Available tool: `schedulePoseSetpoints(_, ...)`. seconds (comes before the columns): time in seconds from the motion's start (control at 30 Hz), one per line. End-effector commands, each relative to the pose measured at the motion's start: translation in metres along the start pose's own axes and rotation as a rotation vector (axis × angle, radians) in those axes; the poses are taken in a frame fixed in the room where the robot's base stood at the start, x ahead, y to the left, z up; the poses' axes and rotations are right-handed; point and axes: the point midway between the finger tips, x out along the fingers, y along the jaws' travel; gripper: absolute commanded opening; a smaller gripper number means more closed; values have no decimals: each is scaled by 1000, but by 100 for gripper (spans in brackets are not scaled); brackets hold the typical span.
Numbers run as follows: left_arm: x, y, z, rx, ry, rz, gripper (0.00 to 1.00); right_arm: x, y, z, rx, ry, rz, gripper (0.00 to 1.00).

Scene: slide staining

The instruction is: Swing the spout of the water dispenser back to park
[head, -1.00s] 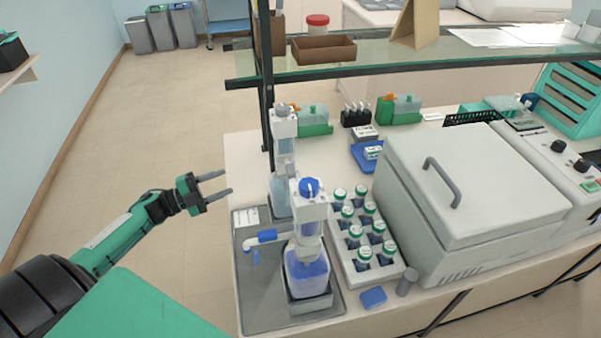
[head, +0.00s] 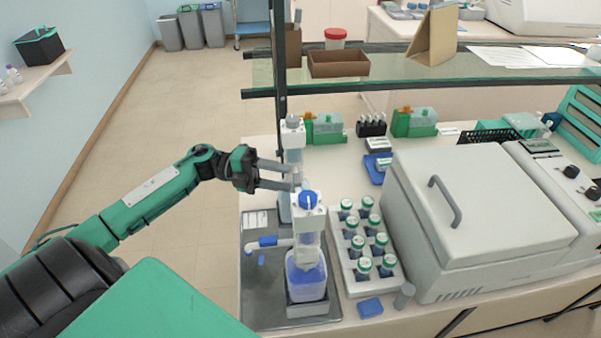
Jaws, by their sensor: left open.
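The water dispenser (head: 306,260) stands on a grey tray (head: 262,310) at the bench's left end. It has a blue knob on top and a clear bottle of bluish liquid. Its white spout (head: 277,243) with a blue sleeve points left over the tray, its blue tip hanging down. A second, similar dispenser (head: 293,140) stands behind it, partly hidden. My left gripper (head: 297,177) is open and empty, its two fingers pointing right. In the picture the fingertips overlap the rear dispenser's column, above and behind the spout; I cannot tell whether they touch. My right gripper is not in view.
A white rack of green-capped bottles (head: 347,272) stands right of the dispenser, with a blue block (head: 369,308) in front. A large grey lidded machine (head: 480,215) fills the bench's middle. A glass shelf (head: 450,72) on a black post (head: 279,75) overhangs the back.

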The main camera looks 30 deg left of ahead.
Motion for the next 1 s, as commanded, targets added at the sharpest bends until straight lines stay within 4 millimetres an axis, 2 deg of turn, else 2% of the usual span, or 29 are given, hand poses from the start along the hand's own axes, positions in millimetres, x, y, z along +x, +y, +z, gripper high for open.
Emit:
schedulePoseSetpoints(0.03, 11, -6, 0, -1, 1, -5, 44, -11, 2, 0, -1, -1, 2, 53)
schedulePoseSetpoints(0.1, 23, -5, 0, 0, 0, -3, 44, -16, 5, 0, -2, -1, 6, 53)
schedulePoseSetpoints(0.3, 46, -2, 0, -2, -1, -2, 44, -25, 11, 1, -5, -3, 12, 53)
schedulePoseSetpoints(0.67, 53, 1, 0, -2, -2, 0, 44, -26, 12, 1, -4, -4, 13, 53)
schedulePoseSetpoints(0.7, 53, 1, 0, -2, -1, 0, 42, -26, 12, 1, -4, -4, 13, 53)
schedulePoseSetpoints(0.9, 52, 1, 0, -2, -1, 0, 3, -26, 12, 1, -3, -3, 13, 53)
schedulePoseSetpoints(0.93, 52, 1, 0, -2, -1, 0, 0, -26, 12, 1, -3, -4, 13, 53)
schedulePoseSetpoints(1.0, 52, 1, 0, -2, -1, 0, 0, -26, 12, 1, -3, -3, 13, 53)
